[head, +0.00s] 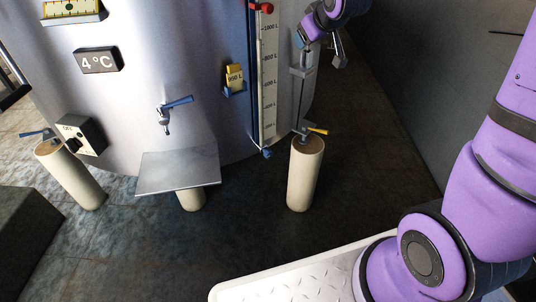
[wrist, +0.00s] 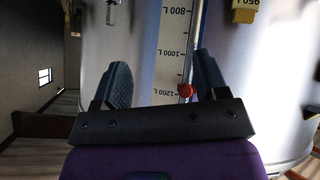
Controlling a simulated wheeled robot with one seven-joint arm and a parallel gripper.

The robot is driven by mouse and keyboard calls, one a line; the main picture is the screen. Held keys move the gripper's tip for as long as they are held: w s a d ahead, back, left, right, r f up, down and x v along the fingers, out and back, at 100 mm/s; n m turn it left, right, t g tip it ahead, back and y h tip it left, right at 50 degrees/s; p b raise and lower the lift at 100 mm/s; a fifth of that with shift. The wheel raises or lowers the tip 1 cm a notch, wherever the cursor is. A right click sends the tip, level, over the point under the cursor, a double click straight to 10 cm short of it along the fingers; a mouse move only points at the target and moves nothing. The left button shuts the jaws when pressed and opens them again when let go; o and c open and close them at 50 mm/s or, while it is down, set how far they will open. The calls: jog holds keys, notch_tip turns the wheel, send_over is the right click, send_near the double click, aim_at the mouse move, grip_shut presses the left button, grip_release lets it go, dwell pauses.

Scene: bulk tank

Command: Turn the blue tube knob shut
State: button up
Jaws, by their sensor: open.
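The blue tube knob (head: 267,154) is at the bottom end of the upright sight tube and its scale (head: 267,80) on the tank front. A red knob (head: 267,8) is at the tube's top; it also shows in the wrist view (wrist: 186,90), between my open fingers. The blue knob is not visible in the wrist view. My gripper (head: 321,48) is open and empty, to the right of the scale's upper part and well above the blue knob. In the wrist view my fingers (wrist: 163,75) are spread in front of the scale, holding nothing.
A post (head: 305,178) with a yellow-handled lever stands just right of the blue knob. A blue-handled valve (head: 170,108) and a metal shelf (head: 178,172) are to the left. A yellow 950 L tag (head: 234,76) hangs beside the scale. Dark floor is clear around the posts.

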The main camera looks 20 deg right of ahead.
jog(key=w+f+n+t, duration=0.1)
jog(key=w+f, duration=0.6)
jog(key=n+t+y, duration=0.4)
jog(key=t, duration=0.1)
send_over(270, 155)
jog(key=d, duration=0.4)
notch_tip(270, 155, down, 36)
jog(key=r, duration=0.1)
jog(key=s+a+f+t+y, duration=0.1)
jog(key=s+f+t, duration=0.1)
jog(key=s+f, duration=0.9)
jog(key=x, duration=0.4)
jog(key=f+x, duration=0.1)
jog(key=x, duration=0.3)
jog(key=f+x, duration=0.1)
jog(key=x, duration=0.3)
jog(key=shift+w+f, duration=0.25)
jog(key=c, duration=0.9)
